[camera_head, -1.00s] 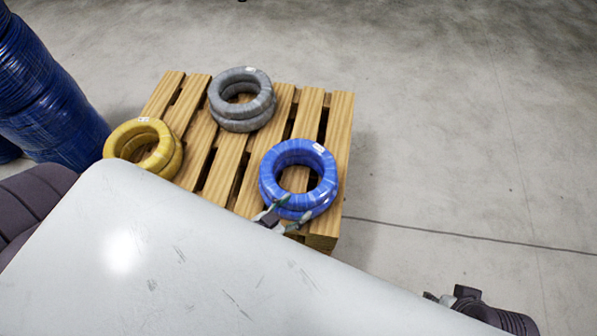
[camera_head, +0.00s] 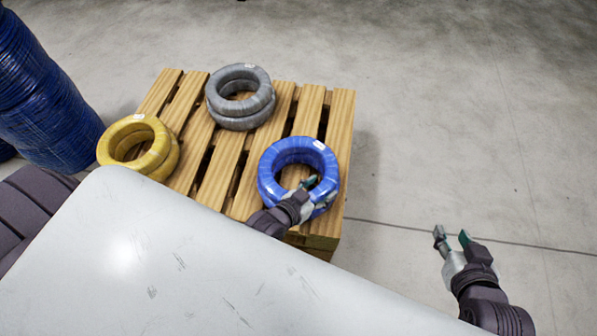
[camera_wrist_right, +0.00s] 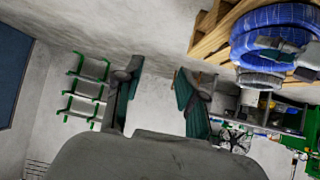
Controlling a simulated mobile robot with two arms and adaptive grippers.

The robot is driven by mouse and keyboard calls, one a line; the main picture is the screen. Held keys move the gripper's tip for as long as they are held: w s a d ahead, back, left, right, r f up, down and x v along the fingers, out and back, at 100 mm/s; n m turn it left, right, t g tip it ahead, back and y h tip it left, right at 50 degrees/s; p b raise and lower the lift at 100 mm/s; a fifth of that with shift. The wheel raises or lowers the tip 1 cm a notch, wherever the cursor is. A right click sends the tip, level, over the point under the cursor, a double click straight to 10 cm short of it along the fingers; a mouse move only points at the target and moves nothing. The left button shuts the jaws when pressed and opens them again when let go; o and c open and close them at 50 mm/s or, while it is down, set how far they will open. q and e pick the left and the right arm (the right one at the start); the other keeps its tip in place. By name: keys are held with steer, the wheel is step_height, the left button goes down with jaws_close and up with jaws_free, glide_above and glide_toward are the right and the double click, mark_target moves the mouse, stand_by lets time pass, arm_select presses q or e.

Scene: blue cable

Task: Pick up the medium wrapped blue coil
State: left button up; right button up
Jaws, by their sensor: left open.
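A stack of wrapped blue coils (camera_head: 275,162) lies on the right front of the pallet, with a white label on the top coil. It also shows at the upper right of the right wrist view (camera_wrist_right: 265,22). My left gripper (camera_head: 309,184) is at the near side of the stack, its fingertips over the near rim by the hole. It is open, and part of the coil behind it is hidden. Whether it touches the coil I cannot tell. My right gripper (camera_head: 451,237) is open and empty, right of the pallet over bare floor; its spread fingers show in its wrist view (camera_wrist_right: 160,90).
The wooden pallet (camera_head: 221,181) also bears grey coils (camera_head: 240,122) at the back and yellow coils (camera_head: 113,139) at the left. Tall blue coil stacks (camera_head: 45,95) stand at far left. My own white body covers the foreground. The floor to the right is clear.

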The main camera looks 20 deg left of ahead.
arm_select(q)
steer(key=shift+x, duration=0.85)
arm_select(e)
steer(key=shift+w+a+r+t+y, duration=0.15)
steer(key=shift+w+a+r+t, duration=0.1)
steer(key=shift+w+r+t, duration=0.25)
steer(key=shift+w+a+r+t+y, duration=0.2)
steer(key=shift+w+r+t, duration=0.2)
steer(key=shift+w+r, duration=0.15)
arm_select(q)
steer(key=shift+c, duration=0.2)
jaws_close()
arm_select(e)
steer(key=shift+s, duration=0.1)
arm_select(q)
steer(key=shift+r, duration=0.15)
